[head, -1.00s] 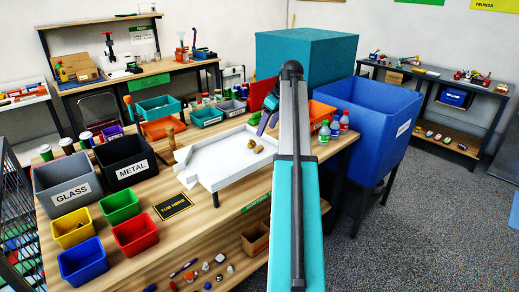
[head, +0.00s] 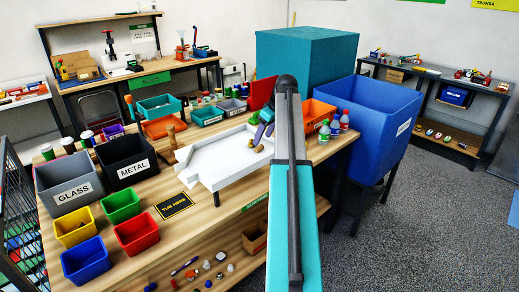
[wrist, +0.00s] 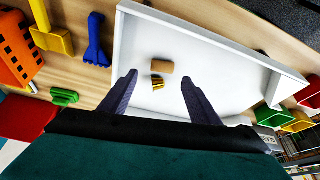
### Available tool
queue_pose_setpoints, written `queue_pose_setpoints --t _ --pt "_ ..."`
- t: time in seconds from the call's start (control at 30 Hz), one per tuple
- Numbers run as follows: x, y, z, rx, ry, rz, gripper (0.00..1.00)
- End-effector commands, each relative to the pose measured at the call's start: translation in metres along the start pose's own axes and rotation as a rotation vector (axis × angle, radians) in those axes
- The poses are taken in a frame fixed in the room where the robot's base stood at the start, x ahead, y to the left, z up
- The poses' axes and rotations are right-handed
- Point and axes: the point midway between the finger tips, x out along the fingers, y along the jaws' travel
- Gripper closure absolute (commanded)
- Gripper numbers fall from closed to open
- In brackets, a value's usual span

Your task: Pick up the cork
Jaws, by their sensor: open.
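The cork (wrist: 160,68) is a small tan cylinder lying on the white tray (wrist: 215,45) in the wrist view. A ridged gold cap (wrist: 158,83) lies right beside it, on the side nearer my gripper. My gripper (wrist: 158,80) is open, its two dark purple fingers apart, with the cap and cork between and just beyond the fingertips in the picture. In the head view my gripper (head: 264,135) is over the tray's (head: 215,165) far right part.
The tray has a raised rim. Grey GLASS (head: 70,187) and black METAL (head: 125,160) bins stand left of it, with small coloured bins in front. A large blue bin (head: 375,120) stands at right, and two bottles (head: 330,130) stand near the tray's right side.

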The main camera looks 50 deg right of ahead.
Motion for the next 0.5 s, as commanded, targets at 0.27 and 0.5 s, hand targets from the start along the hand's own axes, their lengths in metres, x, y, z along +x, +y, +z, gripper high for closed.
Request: queue_pose_setpoints --t 0.27,0.5 --pt "0.024 -0.005 0.004 0.0 -0.001 -0.001 0.44" --pt "0.043 -0.004 0.004 0.0 -0.001 0.0 0.44"
